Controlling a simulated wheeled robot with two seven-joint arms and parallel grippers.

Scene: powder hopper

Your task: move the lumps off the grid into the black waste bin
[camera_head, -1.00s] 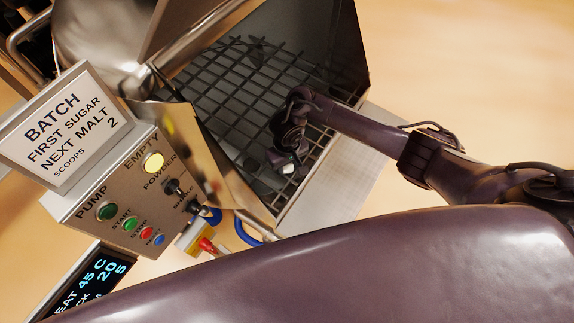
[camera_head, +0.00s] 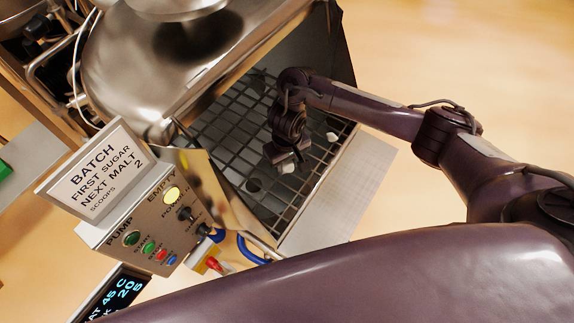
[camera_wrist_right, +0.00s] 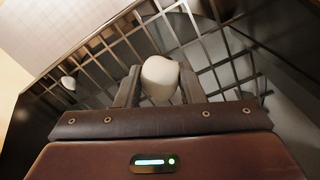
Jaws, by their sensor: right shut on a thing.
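My right gripper (camera_head: 287,160) is over the metal grid (camera_head: 232,128) of the open hopper. It is shut on a whitish lump (camera_wrist_right: 160,78), which sits between the two fingers in the right wrist view; it also shows small below the gripper in the head view. Whether the held lump is clear of the bars is hard to tell. A second pale lump (camera_head: 332,136) lies on the grid to the right of the gripper; it also shows at the left in the wrist view (camera_wrist_right: 68,83). My left gripper is out of view. I see no black waste bin.
The hopper's steel walls surround the grid, with a pale perforated ledge (camera_head: 335,190) along its right side. A control panel (camera_head: 155,225) with buttons and a batch sign (camera_head: 93,170) stands at the left.

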